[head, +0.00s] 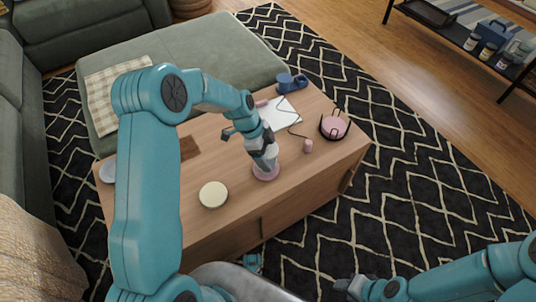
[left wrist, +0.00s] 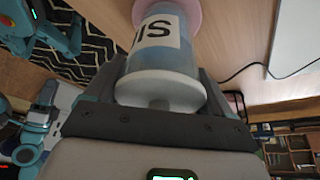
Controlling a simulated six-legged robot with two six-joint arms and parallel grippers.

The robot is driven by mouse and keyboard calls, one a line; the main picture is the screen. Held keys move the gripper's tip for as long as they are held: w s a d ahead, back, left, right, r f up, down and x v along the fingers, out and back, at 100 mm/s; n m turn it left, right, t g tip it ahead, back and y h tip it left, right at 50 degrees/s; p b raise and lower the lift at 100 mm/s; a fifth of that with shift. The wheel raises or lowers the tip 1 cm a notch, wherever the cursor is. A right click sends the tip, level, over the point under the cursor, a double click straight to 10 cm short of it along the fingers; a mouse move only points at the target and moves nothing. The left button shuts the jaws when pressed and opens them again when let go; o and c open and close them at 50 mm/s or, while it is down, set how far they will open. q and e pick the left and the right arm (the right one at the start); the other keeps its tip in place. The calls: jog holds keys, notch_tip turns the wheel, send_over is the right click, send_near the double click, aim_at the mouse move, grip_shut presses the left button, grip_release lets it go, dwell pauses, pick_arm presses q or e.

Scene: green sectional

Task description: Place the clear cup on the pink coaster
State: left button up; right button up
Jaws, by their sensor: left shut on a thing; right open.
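The clear cup (head: 271,153) has a whitish end, and a printed label shows on it in the left wrist view (left wrist: 160,45). My left gripper (head: 262,148) is shut around the cup, with a finger on each side. The pink coaster (head: 266,175) lies on the wooden table directly beneath the cup. It also shows in the left wrist view (left wrist: 200,14), at the far end of the cup. The cup looks upright over the coaster; I cannot tell whether they touch. My right gripper (head: 356,287) is open and empty, away from the table at lower right.
A cream round disc (head: 213,194) lies left of the coaster on the wooden table (head: 240,222). A small pink object (head: 308,146), a black wire holder with pink discs (head: 335,126), white paper (head: 283,113) and a blue item (head: 290,83) sit to the right and behind.

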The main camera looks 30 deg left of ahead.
pick_arm(q)
jog(key=shift+f, duration=0.25)
jog(key=o, duration=1)
jog(key=shift+o, duration=0.2)
jog(key=shift+r, duration=0.15)
jog(key=shift+a+r, duration=0.1)
jog(key=shift+r, duration=0.15)
jog(key=p+v, duration=0.2)
jog(key=v, duration=0.9)
jog(key=shift+a+r+p, duration=0.1)
jog(key=shift+r+p, duration=0.2)
jog(key=shift+p, duration=0.05)
